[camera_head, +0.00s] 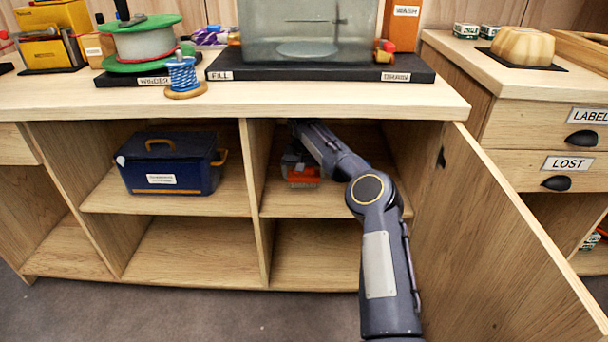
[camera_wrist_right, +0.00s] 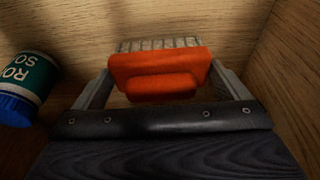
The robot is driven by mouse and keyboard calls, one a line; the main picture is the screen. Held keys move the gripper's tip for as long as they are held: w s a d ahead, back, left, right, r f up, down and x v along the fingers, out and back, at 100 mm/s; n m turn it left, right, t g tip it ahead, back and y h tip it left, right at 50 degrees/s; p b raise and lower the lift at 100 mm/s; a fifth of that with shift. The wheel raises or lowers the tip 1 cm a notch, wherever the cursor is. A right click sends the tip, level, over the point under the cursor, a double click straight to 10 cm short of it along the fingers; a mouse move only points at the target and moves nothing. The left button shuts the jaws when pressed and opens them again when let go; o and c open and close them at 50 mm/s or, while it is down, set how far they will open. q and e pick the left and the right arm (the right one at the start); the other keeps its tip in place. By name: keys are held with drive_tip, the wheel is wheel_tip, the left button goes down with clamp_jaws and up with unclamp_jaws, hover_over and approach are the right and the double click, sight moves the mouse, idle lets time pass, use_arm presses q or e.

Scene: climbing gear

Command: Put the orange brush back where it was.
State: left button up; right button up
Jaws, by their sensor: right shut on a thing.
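The orange brush (camera_head: 303,175) is inside the right cupboard compartment, at the upper shelf, at the end of my right arm. In the right wrist view the brush (camera_wrist_right: 160,72) has an orange back and a block of pale bristles on its far side. My right gripper (camera_wrist_right: 162,86) has one finger on each side of the brush and is shut on it. In the head view this gripper (camera_head: 298,160) is partly hidden by shade and my forearm. I cannot tell whether the brush touches the shelf. My left gripper is out of view.
A green bottle with a blue cap (camera_wrist_right: 25,88) is left of the brush in the wrist view. The compartment's side walls are close. An open door (camera_head: 490,235) stands right of my arm. A blue toolbox (camera_head: 170,165) fills part of the left compartment. The countertop (camera_head: 300,97) overhangs.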

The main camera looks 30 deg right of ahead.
drive_tip(key=shift+f, duration=0.55)
drive_tip(key=shift+f, duration=0.15)
drive_tip(key=o, duration=0.7)
drive_tip(key=shift+c, duration=0.2)
